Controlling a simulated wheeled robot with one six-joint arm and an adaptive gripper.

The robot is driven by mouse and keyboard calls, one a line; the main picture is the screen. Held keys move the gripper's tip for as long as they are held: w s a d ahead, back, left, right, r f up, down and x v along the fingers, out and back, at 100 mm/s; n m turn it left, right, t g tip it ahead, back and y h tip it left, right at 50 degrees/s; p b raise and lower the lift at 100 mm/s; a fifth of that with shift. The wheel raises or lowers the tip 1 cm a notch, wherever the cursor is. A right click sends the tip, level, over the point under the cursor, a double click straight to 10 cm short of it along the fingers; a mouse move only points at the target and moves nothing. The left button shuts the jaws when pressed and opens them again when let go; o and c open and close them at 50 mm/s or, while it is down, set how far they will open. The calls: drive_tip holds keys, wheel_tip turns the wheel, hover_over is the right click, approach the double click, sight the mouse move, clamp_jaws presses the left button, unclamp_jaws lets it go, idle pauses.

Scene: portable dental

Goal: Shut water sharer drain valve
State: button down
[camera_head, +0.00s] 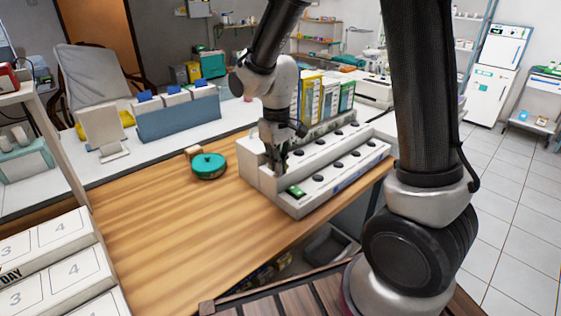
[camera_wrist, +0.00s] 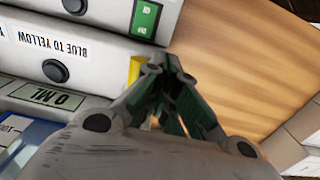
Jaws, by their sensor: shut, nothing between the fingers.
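A white stepped unit with rows of black knobs (camera_head: 328,180) stands on the wooden counter; I cannot tell for sure which part is the water sharer's drain valve. My gripper (camera_head: 281,160) is shut and empty at the unit's left end, pointing down. In the wrist view my gripper (camera_wrist: 166,68) is beside the unit's white face, with its fingers together. A yellow piece (camera_wrist: 134,72) shows just left of the fingertips, partly hidden by them; contact is unclear.
A teal round lidded container (camera_head: 208,166) and a small wooden block (camera_head: 193,152) stand left of the unit. Boxes (camera_head: 322,98) stand behind it. Numbered white boxes (camera_head: 45,262) are at the lower left. The wooden counter (camera_head: 165,235) is clear in front.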

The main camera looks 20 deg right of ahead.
drive_tip(key=shift+f, duration=0.2)
drive_tip(key=shift+f, duration=0.65)
drive_tip(key=shift+d, duration=0.1)
drive_tip(key=shift+w+d, duration=0.15)
drive_tip(key=shift+d, duration=0.2)
idle(0.4)
drive_tip(key=shift+w+d, duration=0.1)
drive_tip(key=shift+d, duration=0.5)
drive_tip(key=shift+w+d, duration=0.2)
drive_tip(key=shift+d, duration=0.2)
